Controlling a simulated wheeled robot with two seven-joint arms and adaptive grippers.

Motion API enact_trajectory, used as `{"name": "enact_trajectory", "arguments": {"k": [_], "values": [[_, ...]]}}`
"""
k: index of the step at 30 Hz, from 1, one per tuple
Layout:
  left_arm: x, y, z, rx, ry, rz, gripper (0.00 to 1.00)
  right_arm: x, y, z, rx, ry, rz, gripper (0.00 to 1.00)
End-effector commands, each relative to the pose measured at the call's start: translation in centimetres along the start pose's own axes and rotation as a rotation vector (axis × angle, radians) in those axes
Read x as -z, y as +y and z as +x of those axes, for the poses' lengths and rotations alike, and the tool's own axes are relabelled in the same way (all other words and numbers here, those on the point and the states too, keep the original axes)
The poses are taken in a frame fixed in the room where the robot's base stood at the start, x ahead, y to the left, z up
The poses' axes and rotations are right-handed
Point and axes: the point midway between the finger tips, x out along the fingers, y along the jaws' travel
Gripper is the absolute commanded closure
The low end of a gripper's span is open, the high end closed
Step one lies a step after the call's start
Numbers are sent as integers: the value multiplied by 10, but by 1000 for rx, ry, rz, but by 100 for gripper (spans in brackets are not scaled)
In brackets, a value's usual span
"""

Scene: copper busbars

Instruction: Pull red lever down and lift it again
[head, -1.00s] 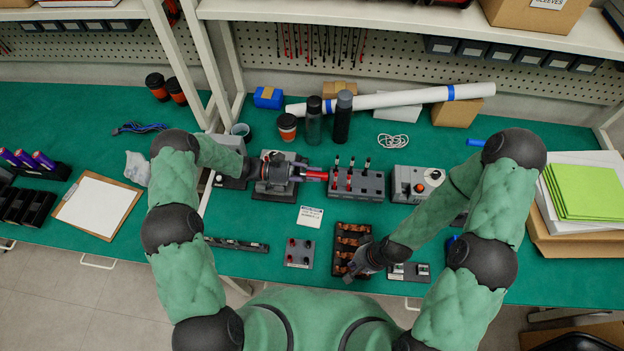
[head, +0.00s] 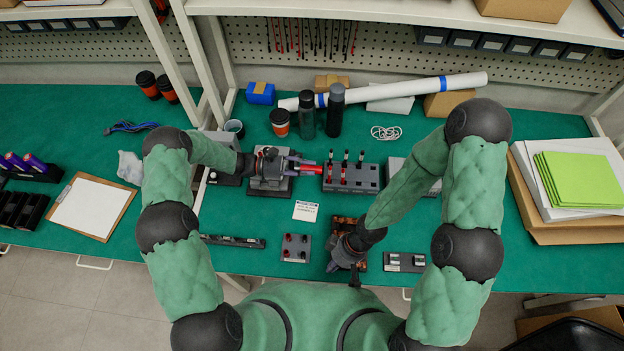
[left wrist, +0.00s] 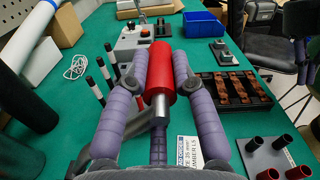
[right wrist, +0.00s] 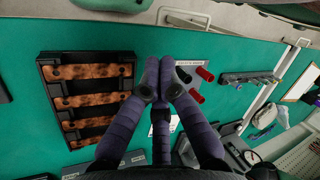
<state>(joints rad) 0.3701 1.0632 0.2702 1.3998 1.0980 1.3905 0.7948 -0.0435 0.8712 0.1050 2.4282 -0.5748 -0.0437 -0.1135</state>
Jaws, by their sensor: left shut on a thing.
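The red lever handle (head: 310,171) sticks out to the right from a dark grey press-like device (head: 270,172) on the green bench. In the left wrist view the red cylinder (left wrist: 160,75) sits on a metal rod, between the two purple fingers. My left gripper (head: 303,167) is shut on this handle. My right gripper (head: 342,265) is low over the front of the copper bar tray (head: 362,262), away from the lever. In the right wrist view its fingertips (right wrist: 160,78) are together with nothing seen between them.
A grey block with black-and-red posts (head: 350,178) stands just right of the lever. A small plate with red and black posts (head: 296,248) and a label card (head: 305,211) lie in front. Bottles (head: 336,112) and a cup (head: 280,122) stand behind.

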Motion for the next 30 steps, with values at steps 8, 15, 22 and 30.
{"name": "enact_trajectory", "arguments": {"k": [8,15,22,30], "values": [[0,1,-1,-2,0,1,100,-9,-5,-12,-69,-222,-638,100],[0,1,-1,-2,0,1,100,6,17,-32,-215,-429,-1167,100],[0,1,-1,-2,1,0,100,58,35,-61,-439,-623,-1645,100],[0,1,-1,-2,1,-1,100,140,22,-97,-763,-800,-2083,100]]}}
